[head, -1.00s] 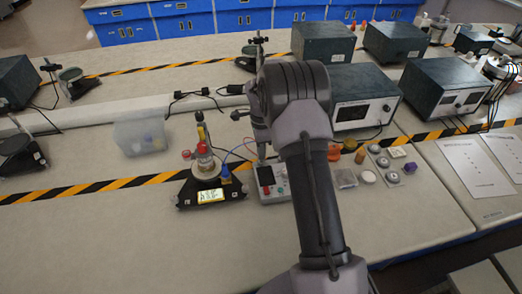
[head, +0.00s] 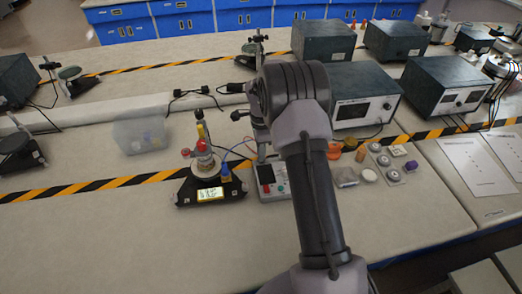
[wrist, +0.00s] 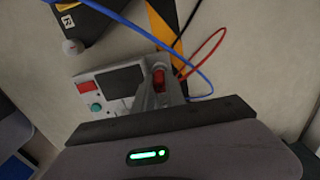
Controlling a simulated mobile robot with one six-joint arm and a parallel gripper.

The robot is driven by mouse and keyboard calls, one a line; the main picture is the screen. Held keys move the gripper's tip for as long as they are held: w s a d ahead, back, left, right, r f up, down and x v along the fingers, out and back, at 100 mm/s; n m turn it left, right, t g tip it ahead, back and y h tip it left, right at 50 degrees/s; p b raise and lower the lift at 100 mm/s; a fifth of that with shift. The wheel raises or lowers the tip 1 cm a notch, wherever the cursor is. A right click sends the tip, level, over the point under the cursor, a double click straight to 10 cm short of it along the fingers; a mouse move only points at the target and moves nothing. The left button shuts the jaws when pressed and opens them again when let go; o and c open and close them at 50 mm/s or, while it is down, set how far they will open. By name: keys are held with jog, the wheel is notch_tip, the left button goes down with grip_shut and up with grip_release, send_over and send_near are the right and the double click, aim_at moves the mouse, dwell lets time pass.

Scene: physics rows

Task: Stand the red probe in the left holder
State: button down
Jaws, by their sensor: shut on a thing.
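My gripper (wrist: 160,84) is shut on the red probe (wrist: 158,77), whose red end shows between the fingers in the wrist view. A red lead and a blue lead curve close by. The probe's tip is hidden. Beyond the fingers lies a pale meter box (wrist: 92,92) with a dark screen, a red patch and a teal knob. The head view also shows this meter (head: 264,193), partly behind my arm. I cannot make out which part is the left holder.
A black triangular stand (head: 184,196) with a lit display and an upright instrument is left of the meter. A clear bin (head: 128,140) stands farther left. Grey power boxes (head: 367,97) are behind, right of my arm. The bench front at left is clear.

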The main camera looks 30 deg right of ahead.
jog(key=shift+f+b, duration=0.3)
jog(key=shift+f, duration=0.15)
jog(key=c, duration=1.3)
grip_release()
jog(key=shift+o, duration=1.2)
jog(key=shift+r+p, duration=2.35)
jog(key=shift+r, duration=1.4)
